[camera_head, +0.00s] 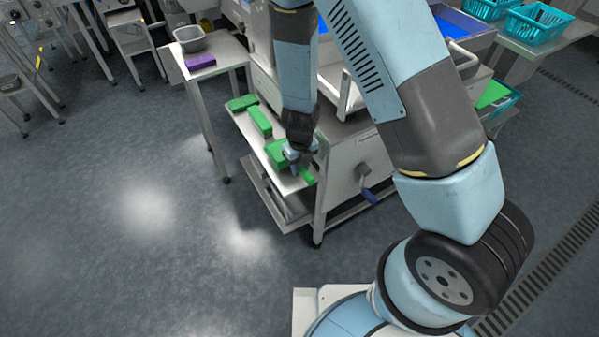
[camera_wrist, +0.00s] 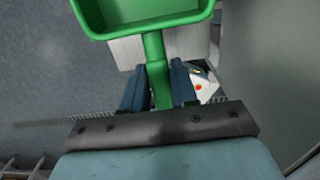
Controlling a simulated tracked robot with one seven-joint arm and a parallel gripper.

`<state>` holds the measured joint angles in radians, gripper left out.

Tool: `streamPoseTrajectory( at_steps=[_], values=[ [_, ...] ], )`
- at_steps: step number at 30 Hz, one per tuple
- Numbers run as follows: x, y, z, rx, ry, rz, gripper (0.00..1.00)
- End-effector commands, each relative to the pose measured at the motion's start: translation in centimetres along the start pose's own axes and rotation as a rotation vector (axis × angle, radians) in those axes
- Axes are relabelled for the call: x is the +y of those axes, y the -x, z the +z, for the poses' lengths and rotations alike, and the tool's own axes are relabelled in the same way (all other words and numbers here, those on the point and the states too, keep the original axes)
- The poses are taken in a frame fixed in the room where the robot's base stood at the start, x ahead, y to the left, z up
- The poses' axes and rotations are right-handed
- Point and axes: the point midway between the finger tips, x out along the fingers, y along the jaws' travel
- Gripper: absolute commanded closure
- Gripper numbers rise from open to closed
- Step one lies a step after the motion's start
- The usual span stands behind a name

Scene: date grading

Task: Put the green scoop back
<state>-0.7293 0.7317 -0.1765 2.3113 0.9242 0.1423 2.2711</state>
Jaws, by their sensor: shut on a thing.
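The green scoop (camera_wrist: 154,48) fills the top of the wrist view, its open bowl beyond my fingers. My gripper (camera_wrist: 158,85) is shut on the scoop's handle, with one blue finger on each side. In the head view my gripper (camera_head: 298,158) is at the near end of a pale side shelf (camera_head: 240,122). Green pieces show beside it, to the left (camera_head: 275,152) and just below it (camera_head: 308,175). I cannot tell which of these is the held scoop, or whether the scoop touches the shelf.
Two more green items (camera_head: 242,102) (camera_head: 260,121) lie further along the shelf. A steel machine stand with a blue-handled lever (camera_head: 368,192) is close on the right. A small table with a grey tub (camera_head: 189,39) and a purple item (camera_head: 200,62) stands behind. Open floor lies left.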

Motion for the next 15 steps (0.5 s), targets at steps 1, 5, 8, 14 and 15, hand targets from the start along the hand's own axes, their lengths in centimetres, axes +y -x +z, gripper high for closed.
streamPoseTrajectory(
  at_steps=[1,5,8,14,15],
  values=[
    [-0.1,-0.1,0.0,0.0,0.0,0.0,1.0],
    [-0.2,-1.1,-0.1,0.002,-0.001,0.0,1.0],
    [-0.1,-2.1,-0.1,0.001,-0.001,0.001,1.0],
    [-0.1,-3.4,-0.1,0.0,-0.001,0.0,1.0],
    [-0.1,-3.5,-0.1,0.0,0.0,0.0,1.0]
  ],
)
